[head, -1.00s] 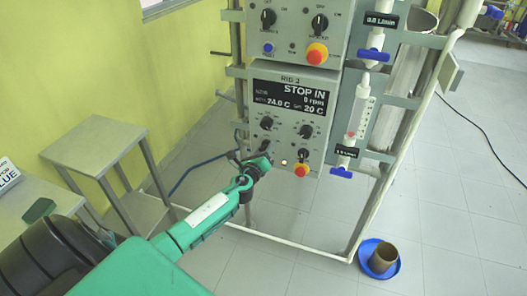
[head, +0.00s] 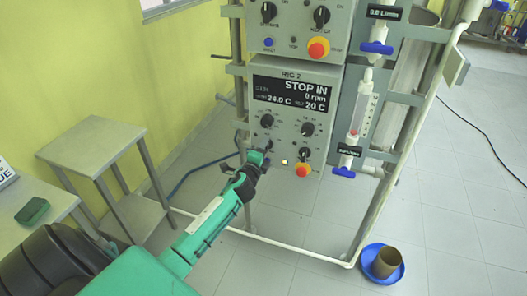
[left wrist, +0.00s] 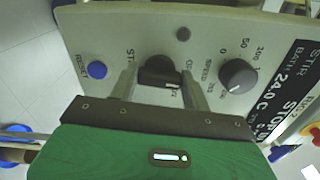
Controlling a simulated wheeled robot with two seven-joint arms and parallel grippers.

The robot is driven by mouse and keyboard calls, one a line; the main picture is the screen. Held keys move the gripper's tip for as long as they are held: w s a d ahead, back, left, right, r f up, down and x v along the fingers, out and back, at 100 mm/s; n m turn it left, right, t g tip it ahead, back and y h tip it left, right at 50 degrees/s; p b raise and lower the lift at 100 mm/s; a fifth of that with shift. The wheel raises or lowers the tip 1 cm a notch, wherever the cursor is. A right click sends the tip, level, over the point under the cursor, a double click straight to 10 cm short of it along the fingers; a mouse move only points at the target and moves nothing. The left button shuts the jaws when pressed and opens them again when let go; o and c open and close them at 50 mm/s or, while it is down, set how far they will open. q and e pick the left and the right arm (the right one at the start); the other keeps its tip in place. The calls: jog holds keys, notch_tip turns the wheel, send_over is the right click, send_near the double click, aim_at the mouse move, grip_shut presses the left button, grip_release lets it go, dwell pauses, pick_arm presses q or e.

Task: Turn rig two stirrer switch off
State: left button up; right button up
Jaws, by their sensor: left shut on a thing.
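The rig two control panel (head: 330,123) shows "STOP IN" and "0 rpm" on its black display (head: 294,92). My left gripper (head: 258,158) is at the panel's lower left and hides part of it. In the left wrist view its two fingers stand either side of the black stirrer switch knob (left wrist: 160,71), shut on it. The label beside the knob is partly hidden, with "ST" readable. The speed knob (left wrist: 238,75) is next to it toward the display, and the blue reset button (left wrist: 97,70) is on the other side. My right gripper is not in view.
Other panel knobs (head: 307,129), a lit yellow lamp (head: 284,162) and a red-and-yellow stop button (head: 303,170) are close by. Flow tubes with blue valves (head: 343,172) stand to the right. A small side table (head: 95,146) is at left.

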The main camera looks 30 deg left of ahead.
pick_arm(q)
jog(key=shift+n, duration=0.8)
jog(key=o, duration=1)
jog(key=shift+s, duration=0.1)
